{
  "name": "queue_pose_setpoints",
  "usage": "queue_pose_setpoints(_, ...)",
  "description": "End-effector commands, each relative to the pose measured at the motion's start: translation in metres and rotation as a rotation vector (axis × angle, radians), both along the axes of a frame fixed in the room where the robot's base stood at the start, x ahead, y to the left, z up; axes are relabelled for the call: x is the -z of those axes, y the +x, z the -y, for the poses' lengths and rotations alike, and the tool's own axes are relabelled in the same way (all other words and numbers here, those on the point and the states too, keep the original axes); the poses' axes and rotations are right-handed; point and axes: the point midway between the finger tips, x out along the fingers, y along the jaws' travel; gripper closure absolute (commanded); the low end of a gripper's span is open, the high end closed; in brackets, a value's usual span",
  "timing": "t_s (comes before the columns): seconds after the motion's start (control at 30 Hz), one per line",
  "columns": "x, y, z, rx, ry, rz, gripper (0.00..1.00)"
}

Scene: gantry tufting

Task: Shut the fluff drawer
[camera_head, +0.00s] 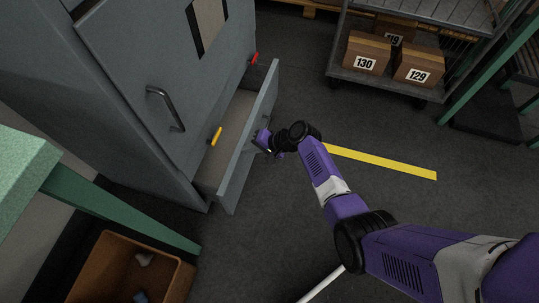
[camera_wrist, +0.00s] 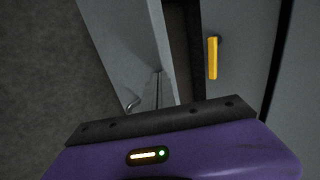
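The fluff drawer (camera_head: 247,140) is pulled out from the lower part of the grey cabinet (camera_head: 125,75), with a gap showing between its front panel and the cabinet. My gripper (camera_head: 263,142) is at the outer face of the drawer front, near its middle; I cannot tell whether it touches. In the wrist view, the drawer front (camera_wrist: 128,40) stands upper left of the gripper's dark edge, with a small metal handle (camera_wrist: 133,104) low on it. The fingers are too small in the head view and hidden in the wrist view, so their opening does not show.
A yellow handle (camera_head: 216,136) and a red handle (camera_head: 254,58) are on the cabinet by the drawer. A green-framed table (camera_head: 120,208) and a brown bin (camera_head: 110,260) stand lower left. A cart with boxes (camera_head: 367,54) is at upper right. Floor right of the drawer is clear.

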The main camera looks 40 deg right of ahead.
Motion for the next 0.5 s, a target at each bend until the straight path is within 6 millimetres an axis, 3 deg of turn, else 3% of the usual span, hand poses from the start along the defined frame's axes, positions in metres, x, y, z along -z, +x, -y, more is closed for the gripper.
queue_pose_setpoints(0.2,0.002,0.033,-0.025,-0.001,-0.002,0.001,1.0)
queue_pose_setpoints(0.5,0.001,0.047,-0.036,0.001,0.0,0.0,1.0)
